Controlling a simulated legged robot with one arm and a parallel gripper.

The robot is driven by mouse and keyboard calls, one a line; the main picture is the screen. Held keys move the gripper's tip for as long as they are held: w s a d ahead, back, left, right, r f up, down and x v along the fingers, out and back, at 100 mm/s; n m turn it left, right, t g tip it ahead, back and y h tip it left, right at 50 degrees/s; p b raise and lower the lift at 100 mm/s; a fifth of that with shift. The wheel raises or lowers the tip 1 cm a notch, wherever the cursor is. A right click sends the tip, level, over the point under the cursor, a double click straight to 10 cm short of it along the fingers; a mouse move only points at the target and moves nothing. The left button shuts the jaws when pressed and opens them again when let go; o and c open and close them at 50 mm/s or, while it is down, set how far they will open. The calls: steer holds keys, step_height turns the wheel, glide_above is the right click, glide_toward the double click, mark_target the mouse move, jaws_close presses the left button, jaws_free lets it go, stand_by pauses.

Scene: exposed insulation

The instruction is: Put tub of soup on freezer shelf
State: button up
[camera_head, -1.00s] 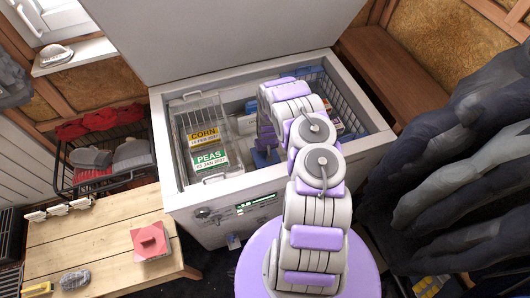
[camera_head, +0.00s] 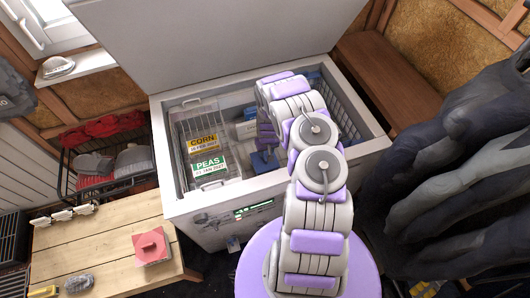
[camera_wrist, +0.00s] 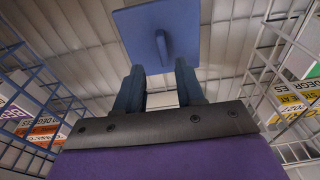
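A blue square tub lid with an upright fin-like handle, seemingly the tub of soup (camera_wrist: 138,24), shows in the wrist view just beyond my fingertips, over a white slatted surface. My gripper (camera_wrist: 160,80) is open, with a gap between its two dark fingers and the handle in line with that gap. In the head view my gripper (camera_head: 267,142) reaches down inside the open chest freezer (camera_head: 178,205), and a blue patch of the tub (camera_head: 262,161) shows below it. Contact between the tub and the surface below is hard to tell.
A wire basket with CORN (camera_head: 202,141) and PEAS (camera_head: 208,165) packs stands at the freezer's left. Another wire basket (camera_head: 342,108) is at its right. Wire walls flank my gripper.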

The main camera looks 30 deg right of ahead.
steer(key=a+r+p, duration=0.1)
steer(key=a+r, duration=0.1)
steer(key=r, duration=0.9)
steer(key=a+r+p, duration=0.1)
steer(key=a+r, duration=0.1)
steer(key=r, duration=0.9)
steer(key=s+a+r+n+g, duration=0.1)
steer(key=s+a+r, duration=0.35)
steer(key=r, duration=0.45)
steer(key=s+a+r, duration=0.4)
steer(key=a+r, duration=0.1)
steer(key=r, duration=0.3)
steer(key=s+a+r, duration=0.3)
steer(key=s+r, duration=0.1)
steer(key=s, duration=0.5)
steer(key=s+a+r+n+g, duration=0.1)
steer(key=s+a+r, duration=0.2)
steer(key=s+r, duration=0.2)
steer(key=s+a+r+n+g, duration=0.1)
steer(key=s+a+r, duration=0.3)
steer(key=s, duration=0.8)
steer(key=shift+s+r, duration=0.35)
steer(key=shift+r, duration=0.1)
steer(key=shift+a, duration=0.15)
